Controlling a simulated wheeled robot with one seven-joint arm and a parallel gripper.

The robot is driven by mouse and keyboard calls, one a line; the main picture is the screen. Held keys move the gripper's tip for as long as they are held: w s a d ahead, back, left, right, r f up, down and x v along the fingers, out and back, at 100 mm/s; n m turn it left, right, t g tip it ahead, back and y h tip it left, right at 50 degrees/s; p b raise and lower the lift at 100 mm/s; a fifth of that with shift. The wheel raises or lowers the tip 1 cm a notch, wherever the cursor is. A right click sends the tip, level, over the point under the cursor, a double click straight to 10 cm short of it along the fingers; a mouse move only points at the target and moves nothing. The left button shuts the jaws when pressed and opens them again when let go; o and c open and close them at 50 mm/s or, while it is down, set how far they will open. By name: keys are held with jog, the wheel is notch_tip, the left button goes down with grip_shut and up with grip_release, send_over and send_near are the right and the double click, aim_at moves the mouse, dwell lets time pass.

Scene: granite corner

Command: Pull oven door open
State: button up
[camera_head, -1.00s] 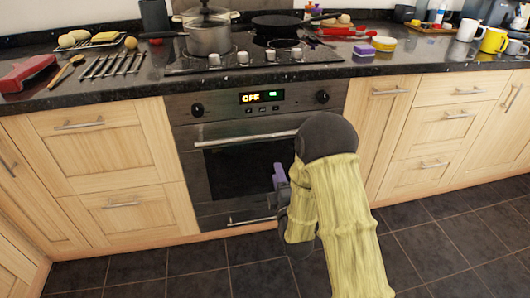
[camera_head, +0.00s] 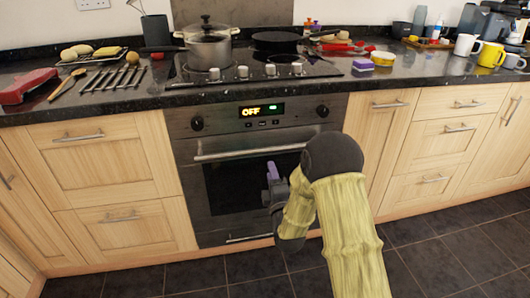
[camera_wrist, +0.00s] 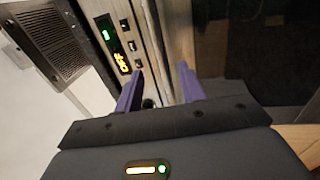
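The oven (camera_head: 186,150) is built in under the counter, its dark glass door (camera_head: 225,185) shut. Its silver handle (camera_head: 250,152) runs across the door top, below a panel with a display reading OFF (camera_head: 261,110). My gripper (camera_head: 272,173) is in front of the door, just below the handle's right part in the head view. In the wrist view my gripper (camera_wrist: 160,80) has two purple fingers spread apart. The silver handle bar (camera_wrist: 158,40) shows between them; I cannot tell whether it lies within the fingertips' reach. My arm hides the door's right side.
A pot (camera_head: 207,48) and a black pan (camera_head: 277,40) stand on the hob (camera_head: 180,75) above the oven. Wooden cupboards and drawers (camera_head: 115,160) flank it. The dark tiled floor (camera_head: 440,250) in front is clear.

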aim_at(265, 151)
jog(key=b+x, duration=0.1)
jog(key=x, duration=0.9)
jog(key=shift+w+r+b, duration=0.1)
jog(key=shift+w+b, duration=0.2)
grip_shut()
